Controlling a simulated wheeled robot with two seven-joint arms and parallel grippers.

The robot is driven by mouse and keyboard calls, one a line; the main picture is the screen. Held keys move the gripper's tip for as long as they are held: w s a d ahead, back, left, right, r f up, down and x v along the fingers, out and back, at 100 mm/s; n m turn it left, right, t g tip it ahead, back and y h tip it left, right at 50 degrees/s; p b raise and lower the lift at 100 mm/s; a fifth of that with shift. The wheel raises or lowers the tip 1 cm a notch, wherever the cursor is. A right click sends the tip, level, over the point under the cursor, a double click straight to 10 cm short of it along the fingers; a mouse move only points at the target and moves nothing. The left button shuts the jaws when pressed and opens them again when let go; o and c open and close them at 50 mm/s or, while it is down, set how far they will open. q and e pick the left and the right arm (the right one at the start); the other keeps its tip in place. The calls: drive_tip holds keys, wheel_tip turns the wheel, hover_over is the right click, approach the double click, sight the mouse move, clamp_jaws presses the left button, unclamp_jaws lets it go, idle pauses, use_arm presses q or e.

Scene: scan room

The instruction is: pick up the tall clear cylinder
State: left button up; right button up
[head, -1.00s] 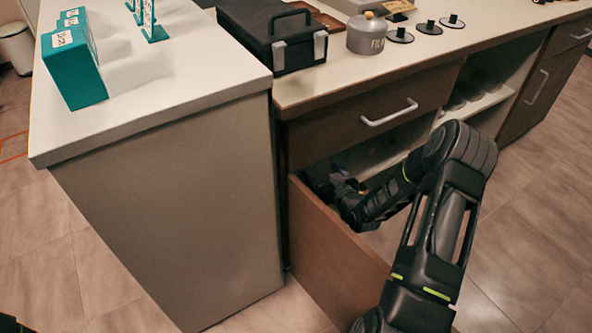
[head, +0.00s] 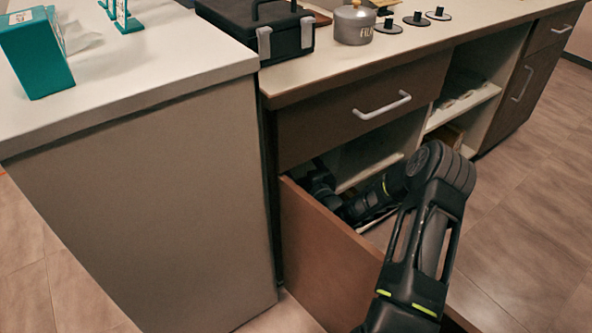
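I see no tall clear cylinder in the head view. The lower drawer (head: 325,255) under the counter is pulled open, and its front panel hides much of its inside. My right arm reaches over the panel into it. My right gripper (head: 322,183) is a dark shape low inside the drawer, near its left end. Its fingers are too dark and too covered to tell whether they are open or shut, or whether they hold anything. My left gripper is not in view.
The closed upper drawer (head: 365,110) sits just above my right arm. A black case (head: 262,28), a grey canister (head: 353,26) and several black-knobbed discs stand on the counter. Teal boxes (head: 36,55) stand on the left cabinet. Floor is free at right.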

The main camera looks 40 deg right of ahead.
drive_tip(key=shift+w, duration=0.15)
drive_tip(key=b+x, duration=0.1)
drive_tip(key=x, duration=0.1)
drive_tip(key=b+x, duration=0.1)
drive_tip(key=x, duration=0.2)
drive_tip(key=shift+d+f, duration=0.1)
drive_tip(key=shift+f, duration=0.1)
drive_tip(key=shift+c, duration=0.3)
clamp_jaws()
idle(1.0)
drive_tip(key=shift+r, duration=0.1)
